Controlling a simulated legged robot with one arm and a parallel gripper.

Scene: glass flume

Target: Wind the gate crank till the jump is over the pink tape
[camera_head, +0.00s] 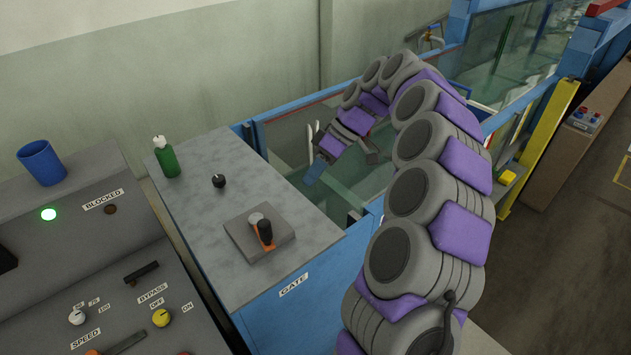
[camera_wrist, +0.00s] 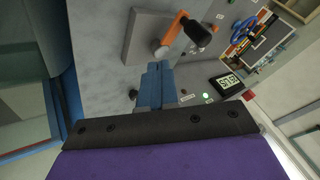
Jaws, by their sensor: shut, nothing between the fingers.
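The gate crank (camera_head: 265,233) has an orange arm and a black handle. It sits on a grey block (camera_head: 280,243) on the grey top of the cabinet labelled GATE. The crank also shows in the wrist view (camera_wrist: 198,33), just beyond my fingertips. My gripper (camera_head: 314,173), with blue fingers, is shut and empty. It hangs over the flume side of the cabinet, apart from the crank. The fingers also show in the wrist view (camera_wrist: 156,68). The glass flume (camera_head: 505,45) holds greenish water behind my arm. I cannot make out the pink tape or the jump.
A green bottle (camera_head: 166,158) and a small black knob (camera_head: 219,181) stand on the cabinet top. At left is a control console with a lit green lamp (camera_head: 48,214), a BYPASS switch and a blue cup (camera_head: 42,163). The blue flume frame edges the cabinet.

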